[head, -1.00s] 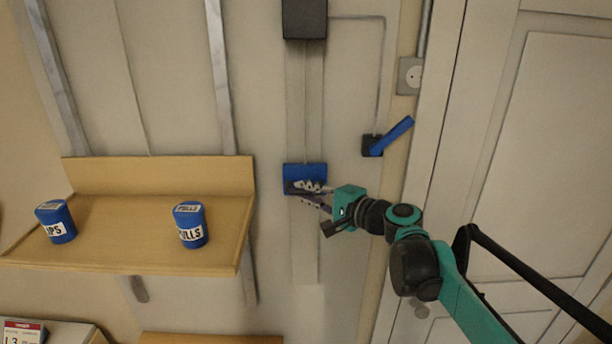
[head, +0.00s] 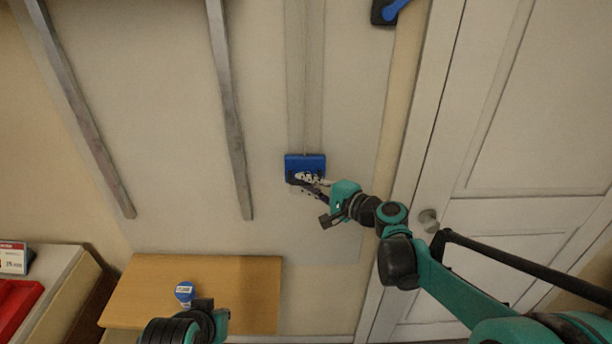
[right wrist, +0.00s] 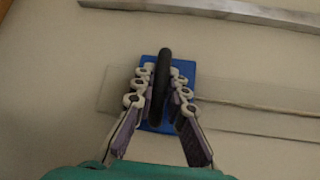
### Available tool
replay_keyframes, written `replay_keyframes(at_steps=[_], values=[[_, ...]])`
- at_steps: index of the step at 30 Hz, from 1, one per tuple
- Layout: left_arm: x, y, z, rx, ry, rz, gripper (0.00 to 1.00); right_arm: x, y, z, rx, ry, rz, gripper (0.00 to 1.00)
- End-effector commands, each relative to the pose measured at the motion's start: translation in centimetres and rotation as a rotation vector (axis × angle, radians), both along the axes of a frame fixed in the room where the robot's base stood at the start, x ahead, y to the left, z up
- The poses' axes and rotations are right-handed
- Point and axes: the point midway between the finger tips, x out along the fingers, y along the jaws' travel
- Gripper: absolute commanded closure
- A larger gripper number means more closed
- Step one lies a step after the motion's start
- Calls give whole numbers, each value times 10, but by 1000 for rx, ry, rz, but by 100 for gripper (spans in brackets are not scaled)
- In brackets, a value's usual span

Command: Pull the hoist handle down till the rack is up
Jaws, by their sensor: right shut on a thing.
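The hoist handle, a blue block (head: 305,161) with a dark bar, sits on a pale vertical track (head: 306,80) on the wall. My right gripper (head: 308,180) is shut on the handle's bar. In the right wrist view the dark bar (right wrist: 164,70) stands between the two fingers (right wrist: 158,92), with the blue plate (right wrist: 188,98) behind it. The rack is out of the head view; only its two grey rails (head: 231,120) show. Part of my left arm shows at the bottom, but no fingers are visible there.
A blue lever (head: 391,11) is on the wall at the top. A red tray (head: 15,305) lies far left. A white door (head: 540,130) fills the right.

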Motion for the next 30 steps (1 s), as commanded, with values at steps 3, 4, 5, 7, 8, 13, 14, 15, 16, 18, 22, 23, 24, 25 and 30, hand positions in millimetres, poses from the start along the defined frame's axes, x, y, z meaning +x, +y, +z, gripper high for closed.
replay_keyframes(at_steps=[3, 4, 5, 7, 8, 13, 14, 15, 16, 18, 22, 23, 24, 25, 30], values=[[0, 0, -9, 0, 0, 0, 100, -1, 0, -13, -1, 0, 2, 100], [0, 0, -9, 0, 0, 0, 100, -1, 0, -15, -1, 0, 2, 100], [0, 0, -10, 0, 0, 0, 100, -1, 0, -16, -1, 0, 2, 100], [0, 0, -10, 0, 0, 0, 100, -1, 0, -17, -1, 0, 1, 100], [0, 0, -11, 0, 0, 0, 100, -1, 0, -17, -1, 0, 1, 100], [0, 0, -10, 0, 0, 0, 100, -1, 0, -17, -1, 0, 1, 100], [0, 0, -10, 0, 0, 0, 100, -1, 0, -17, -1, 0, 1, 100], [0, 0, -10, 0, 0, 0, 100, -1, 0, -17, -1, 0, 1, 100], [0, 0, -10, 0, 0, 0, 100, -1, 0, -17, -1, 0, 1, 100], [0, 0, -10, 0, 0, 0, 100, 0, 0, -17, 0, 1, 1, 82], [0, 0, -10, 0, 0, 0, 100, 0, 0, -16, 0, 0, 1, 66], [0, 0, -10, 0, 0, 0, 100, 0, 0, -16, 0, 0, 1, 66], [0, 0, -10, 0, 0, 0, 100, 0, 0, -16, 0, 0, 0, 66], [0, 0, -10, 0, 0, 0, 100, 0, 0, -16, 0, 0, 0, 66], [0, 0, -10, 0, 0, 0, 100, 0, 0, -17, 0, 0, 0, 66]])
